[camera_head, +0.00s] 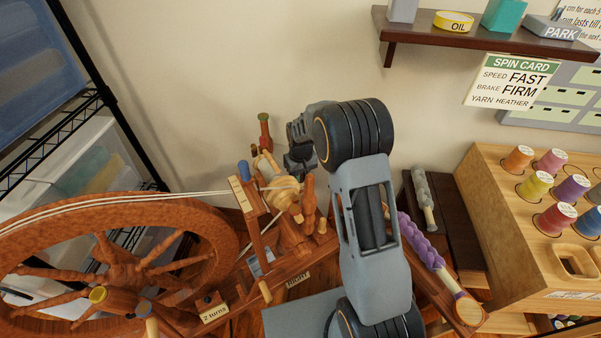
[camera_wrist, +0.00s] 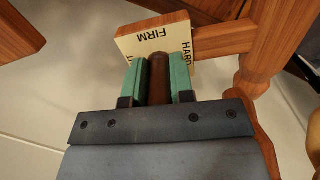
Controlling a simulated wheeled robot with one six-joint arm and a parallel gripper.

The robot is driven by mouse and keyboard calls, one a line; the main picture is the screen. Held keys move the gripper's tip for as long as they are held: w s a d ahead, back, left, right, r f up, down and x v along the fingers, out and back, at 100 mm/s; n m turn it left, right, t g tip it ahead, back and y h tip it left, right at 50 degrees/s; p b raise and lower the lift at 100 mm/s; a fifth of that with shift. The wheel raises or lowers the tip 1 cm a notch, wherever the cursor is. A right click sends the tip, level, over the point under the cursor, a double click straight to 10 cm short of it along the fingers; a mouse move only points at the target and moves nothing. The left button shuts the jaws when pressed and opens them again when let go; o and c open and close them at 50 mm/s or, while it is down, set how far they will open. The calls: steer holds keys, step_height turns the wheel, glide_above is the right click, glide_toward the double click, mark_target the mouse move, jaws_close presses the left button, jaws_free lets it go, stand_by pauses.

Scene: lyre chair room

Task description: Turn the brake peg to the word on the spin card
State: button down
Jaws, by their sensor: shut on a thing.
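In the wrist view my gripper (camera_wrist: 158,75) has its two green-padded fingers shut on the dark brown brake peg (camera_wrist: 158,85), one on each side. Behind the peg is a cream dial plate (camera_wrist: 150,36) with FIRM at its middle and HARD to the right; a word at its left edge is mostly hidden. I cannot tell from this angle which word the peg points to. In the head view the spin card (camera_head: 513,82) on the wall reads SPEED FAST, BRAKE FIRM, YARN HEATHER. My gripper's fingers and the peg are hidden there among the spinning wheel's parts.
The spinning wheel (camera_head: 215,224) fills the lower left, with its drive band, bobbin (camera_head: 282,190) and upright posts close around my wrist. A wall shelf (camera_head: 480,38) hangs at upper right. A wooden spool rack (camera_head: 490,190) stands at right. The wall above the wheel is clear.

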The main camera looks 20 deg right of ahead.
steer(key=shift+m+p, duration=0.7)
steer(key=shift+m, duration=1.6)
steer(key=c, duration=1)
jaws_free()
step_height(320, 180, up, 14)
steer(key=p, duration=0.3)
